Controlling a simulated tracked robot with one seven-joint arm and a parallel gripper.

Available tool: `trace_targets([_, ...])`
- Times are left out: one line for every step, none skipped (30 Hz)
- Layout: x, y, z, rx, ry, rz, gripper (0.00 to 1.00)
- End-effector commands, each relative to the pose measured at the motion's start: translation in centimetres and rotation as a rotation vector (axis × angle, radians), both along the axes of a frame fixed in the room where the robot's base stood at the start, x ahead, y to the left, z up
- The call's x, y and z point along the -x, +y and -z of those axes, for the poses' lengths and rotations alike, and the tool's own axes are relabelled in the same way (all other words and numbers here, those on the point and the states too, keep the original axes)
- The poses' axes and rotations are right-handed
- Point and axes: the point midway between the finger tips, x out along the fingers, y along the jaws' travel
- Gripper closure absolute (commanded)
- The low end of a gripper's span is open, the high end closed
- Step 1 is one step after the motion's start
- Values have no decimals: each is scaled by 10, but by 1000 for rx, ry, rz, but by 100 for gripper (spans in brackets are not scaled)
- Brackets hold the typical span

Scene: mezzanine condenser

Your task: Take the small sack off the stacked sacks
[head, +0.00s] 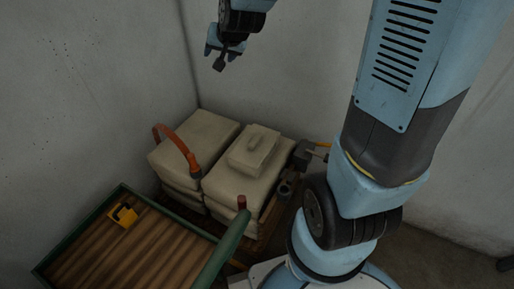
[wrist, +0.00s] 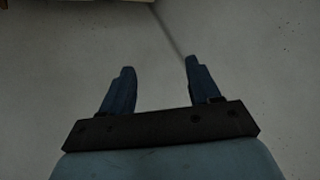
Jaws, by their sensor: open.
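The small sack (head: 254,149) is pale beige with a raised ridge on top. It lies on the right-hand pile of the stacked sacks (head: 229,186) in the corner of the room. My gripper (head: 221,60) hangs above and behind the sacks in the head view, well apart from them. In the wrist view its two blue fingers (wrist: 158,75) are spread with nothing between them, and only wall shows beyond. The sacks are not in the wrist view.
An orange curved handle or hose (head: 177,146) rises against the left pile. A green-edged wooden slatted tray (head: 128,245) with a yellow item (head: 123,215) stands in front. Walls close in behind.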

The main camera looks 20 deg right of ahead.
Motion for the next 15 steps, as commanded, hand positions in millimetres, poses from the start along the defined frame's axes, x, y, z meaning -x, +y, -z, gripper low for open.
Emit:
trace_targets([-14, -11, 11, -18, -6, 48, 38])
trace_targets([-20, -10, 18, -17, -8, 62, 38])
trace_targets([-25, -1, 29, -18, -10, 71, 38])
trace_targets([-30, 2, 36, -20, -13, 84, 38])
trace_targets([-36, 4, 44, -23, -17, 98, 38])
trace_targets([-43, 6, 54, -25, -25, 117, 38])
trace_targets([-48, 7, 61, -27, -31, 132, 38])
trace_targets([-52, 9, 68, -29, -36, 147, 38])
trace_targets([-58, 11, 79, -29, -44, 165, 38])
trace_targets([-62, 12, 87, -31, -49, 182, 38])
trace_targets([-66, 13, 94, -29, -54, 196, 38])
trace_targets([-71, 14, 105, -28, -61, 216, 38])
trace_targets([-74, 15, 113, -27, -67, 232, 38])
trace_targets([-77, 15, 122, -25, -71, 248, 38])
trace_targets([-80, 16, 133, -20, -78, 267, 38])
